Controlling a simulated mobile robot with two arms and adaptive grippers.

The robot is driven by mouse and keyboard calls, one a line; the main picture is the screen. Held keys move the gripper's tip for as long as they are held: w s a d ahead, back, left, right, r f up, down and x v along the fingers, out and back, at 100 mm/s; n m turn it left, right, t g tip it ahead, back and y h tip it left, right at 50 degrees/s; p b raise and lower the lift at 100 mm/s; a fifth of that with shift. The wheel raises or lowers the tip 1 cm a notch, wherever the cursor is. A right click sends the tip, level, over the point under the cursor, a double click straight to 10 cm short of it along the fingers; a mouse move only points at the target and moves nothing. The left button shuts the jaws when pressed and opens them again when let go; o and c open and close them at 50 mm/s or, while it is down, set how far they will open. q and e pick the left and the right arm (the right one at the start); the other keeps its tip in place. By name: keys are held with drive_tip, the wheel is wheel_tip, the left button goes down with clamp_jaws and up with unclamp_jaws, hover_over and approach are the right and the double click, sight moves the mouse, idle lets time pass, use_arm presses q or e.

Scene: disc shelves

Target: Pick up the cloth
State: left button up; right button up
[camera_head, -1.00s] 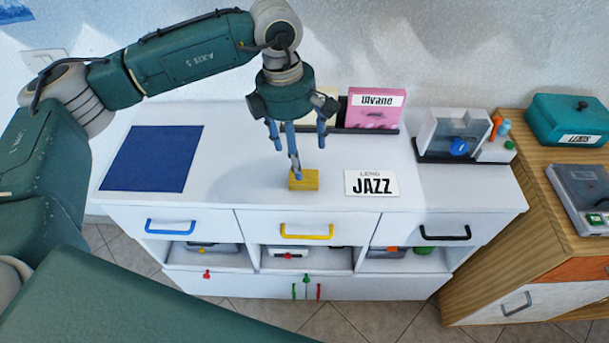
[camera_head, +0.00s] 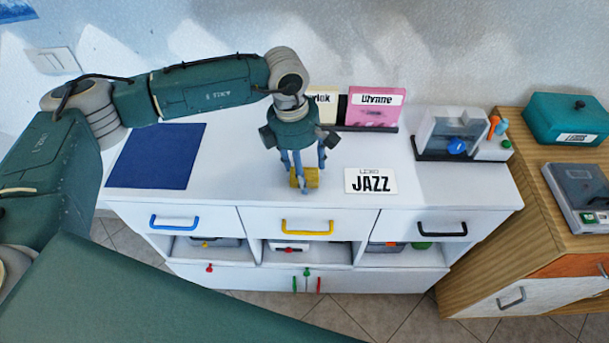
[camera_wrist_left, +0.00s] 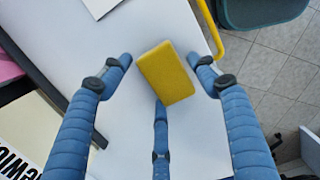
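The small yellow block-shaped piece, which looks like the folded cloth (camera_head: 313,178), lies on the white cabinet top near its front edge, above the yellow-handled drawer. My left gripper (camera_head: 303,175) points down right over it, with its blue fingers spread. In the left wrist view the yellow cloth (camera_wrist_left: 166,72) sits between the fingers, with a visible gap to the two side fingers. The third finger's tip is close to its edge; I cannot tell whether they touch. My right gripper is not in view.
A flat blue square (camera_head: 156,156) lies to the left on the white cabinet top (camera_head: 235,170). A JAZZ card (camera_head: 370,181) lies just right of the cloth. Behind stands a rack with a pink sleeve (camera_head: 374,106). A device (camera_head: 455,134) stands on the right.

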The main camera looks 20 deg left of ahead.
sight(304, 170)
use_arm(q)
drive_tip(key=c, duration=0.6)
wheel_tip(304, 170, up, 19)
drive_tip(key=b, duration=0.3)
drive_tip(key=shift+r, duration=0.5)
drive_tip(key=shift+o, duration=0.7)
drive_tip(key=shift+c, duration=0.6)
